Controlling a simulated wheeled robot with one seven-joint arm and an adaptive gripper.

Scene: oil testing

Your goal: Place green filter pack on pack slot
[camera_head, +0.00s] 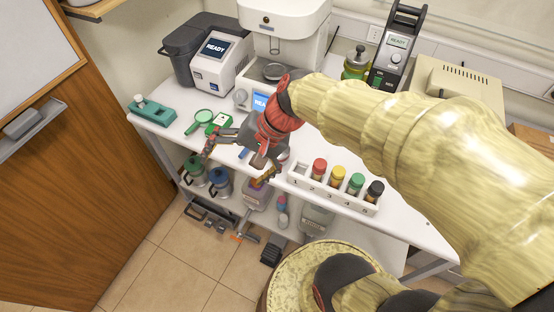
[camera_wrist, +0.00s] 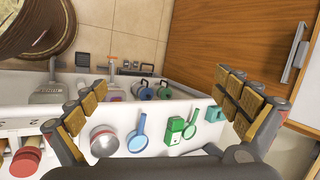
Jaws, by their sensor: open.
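A small green pack with a white label (camera_head: 219,122), apparently the green filter pack, lies on the white bench just behind my gripper. It also shows in the wrist view (camera_wrist: 176,127), between a blue round-headed tool and green items. My gripper (camera_head: 238,162) is open and empty, with its fingers spread near the bench's front edge. The open fingers also show in the wrist view (camera_wrist: 160,100), apart from the pack. A green holder with a white piece (camera_head: 153,113) stands at the bench's left end. I cannot tell which spot is the pack slot.
A green round-headed tool (camera_head: 199,119) lies left of the pack. A white rack (camera_head: 298,178) with red, yellow, green and black caps stands to the right. Machines line the back. A lower shelf holds canisters (camera_head: 220,181).

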